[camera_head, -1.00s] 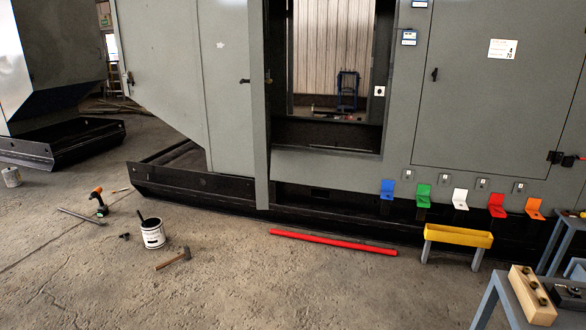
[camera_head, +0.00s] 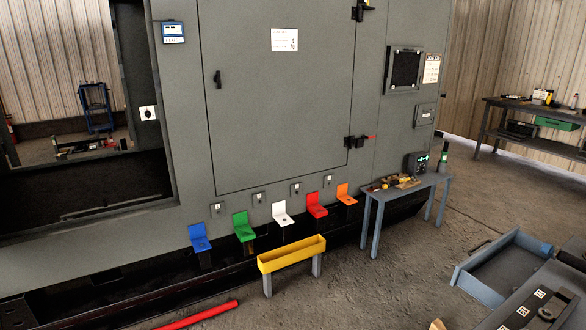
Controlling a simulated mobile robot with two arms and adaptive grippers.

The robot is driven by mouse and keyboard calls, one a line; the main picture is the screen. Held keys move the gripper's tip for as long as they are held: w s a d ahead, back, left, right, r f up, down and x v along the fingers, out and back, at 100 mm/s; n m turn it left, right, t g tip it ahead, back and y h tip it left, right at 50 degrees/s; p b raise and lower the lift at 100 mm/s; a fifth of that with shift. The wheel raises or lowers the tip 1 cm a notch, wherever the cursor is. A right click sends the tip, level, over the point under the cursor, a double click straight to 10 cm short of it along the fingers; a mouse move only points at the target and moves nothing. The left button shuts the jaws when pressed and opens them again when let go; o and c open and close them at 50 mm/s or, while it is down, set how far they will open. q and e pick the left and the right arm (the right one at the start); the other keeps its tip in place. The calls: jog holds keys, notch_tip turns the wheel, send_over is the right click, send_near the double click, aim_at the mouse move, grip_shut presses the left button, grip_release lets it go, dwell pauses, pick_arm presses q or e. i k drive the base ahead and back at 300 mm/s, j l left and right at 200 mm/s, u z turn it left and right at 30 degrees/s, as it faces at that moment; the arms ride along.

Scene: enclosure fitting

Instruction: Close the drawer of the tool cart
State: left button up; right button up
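The tool cart (camera_head: 566,272) stands at the lower right and is cut off by the picture's edge. Its blue-grey drawer (camera_head: 482,291) is pulled out and sticks out to the left of the cart. The part of the drawer's inside that shows looks empty. Neither of my grippers is in view.
A low blue-grey table (camera_head: 409,188) with small tools stands by the cabinet (camera_head: 300,100). A yellow trough (camera_head: 292,256) and a red bar (camera_head: 197,316) are at the front. A workbench (camera_head: 530,108) stands at the back right. Floor (camera_head: 400,265) left of the drawer is clear.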

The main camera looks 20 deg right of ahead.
aim_at(490, 275)
jog(key=i+j+z, duration=0.1)
jog(key=i+z, duration=0.2)
jog(key=z, duration=0.15)
jog(key=i+j+z, duration=0.25)
jog(key=z, duration=0.2)
jog(key=i+j+z, duration=0.5)
jog(key=j+z, duration=0.15)
jog(key=z, duration=0.2)
jog(key=i+j+z, duration=0.1)
jog(key=j+z, duration=0.35)
jog(key=i+j+z, duration=0.15)
jog(key=j+z, duration=0.3)
jog(key=j, duration=0.15)
jog(key=j+z, duration=0.45)
jog(key=j, duration=0.15)
